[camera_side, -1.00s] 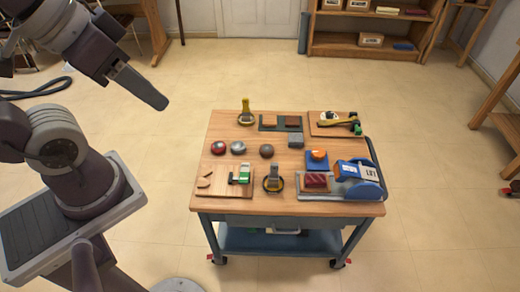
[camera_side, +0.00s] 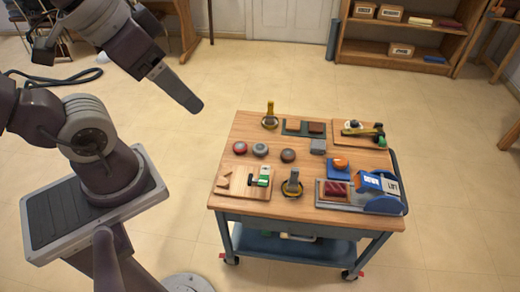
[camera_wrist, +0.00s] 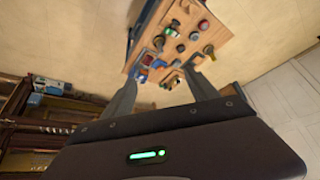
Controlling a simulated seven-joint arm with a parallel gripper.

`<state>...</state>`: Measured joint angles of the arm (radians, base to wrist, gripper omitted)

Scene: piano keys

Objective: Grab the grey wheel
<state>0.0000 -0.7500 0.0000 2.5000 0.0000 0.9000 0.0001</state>
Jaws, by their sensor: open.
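A light grey round piece (camera_side: 260,150), which looks like the grey wheel, sits on the wooden cart top between a red round piece (camera_side: 240,148) and a darker grey-brown one (camera_side: 288,155). Its exact shape is too small to tell.
The cart top (camera_side: 230,192) also carries upright-handled tools (camera_side: 292,184), a small board with a green piece (camera_side: 260,178), a grey block (camera_side: 318,146) and a blue machine (camera_side: 382,192) at the right. Shelves (camera_side: 400,50) stand behind. The floor around the cart is open.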

